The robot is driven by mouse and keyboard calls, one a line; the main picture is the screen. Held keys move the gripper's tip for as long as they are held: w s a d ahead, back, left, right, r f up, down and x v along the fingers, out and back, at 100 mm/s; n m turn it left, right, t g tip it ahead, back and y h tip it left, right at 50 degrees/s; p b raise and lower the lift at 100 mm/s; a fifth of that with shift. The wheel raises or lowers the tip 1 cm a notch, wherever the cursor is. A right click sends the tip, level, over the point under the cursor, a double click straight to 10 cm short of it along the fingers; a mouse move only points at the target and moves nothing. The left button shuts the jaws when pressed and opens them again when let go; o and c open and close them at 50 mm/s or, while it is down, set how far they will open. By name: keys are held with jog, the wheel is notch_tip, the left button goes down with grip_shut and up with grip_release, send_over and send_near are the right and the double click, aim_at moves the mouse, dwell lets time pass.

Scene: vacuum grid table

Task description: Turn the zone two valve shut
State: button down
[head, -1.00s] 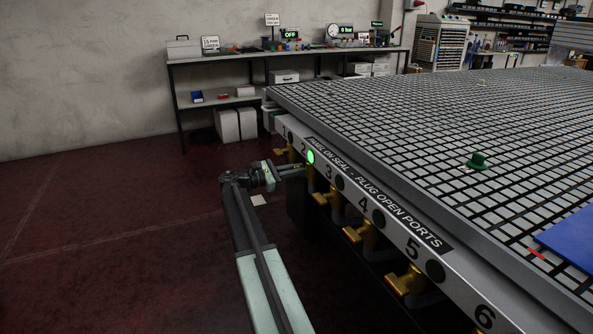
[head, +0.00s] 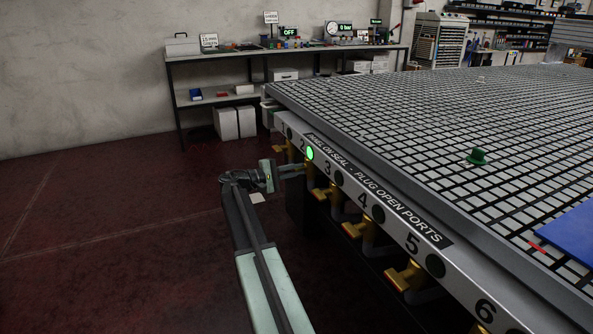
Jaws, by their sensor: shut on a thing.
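The zone two valve (head: 310,177) is a brass fitting under the number 2 on the table's front rail. Its handle is mostly hidden by my gripper, so I cannot tell its angle. My gripper (head: 303,172) reaches in from the left and is shut on the handle. The zone two lamp (head: 309,153) glows green.
The zone one valve (head: 281,151) and zone three valve (head: 323,194) sit close on either side. More brass valves line the rail of the grid table (head: 380,125), their lamps dark. A bench (head: 240,54) stands behind. The floor at left is clear.

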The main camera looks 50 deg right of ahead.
jog(key=shift+s+a+f+m, duration=0.1)
jog(key=shift+f+m, duration=0.1)
jog(key=shift+m, duration=0.8)
jog(key=shift+s+f+m, duration=0.1)
jog(key=shift+f+m, duration=0.05)
jog(key=shift+m, duration=0.85)
jog(key=c, duration=1.5)
grip_release()
jog(key=shift+w, duration=0.1)
jog(key=v, duration=0.7)
jog(key=shift+w+a, duration=0.1)
jog(key=shift+a, duration=0.25)
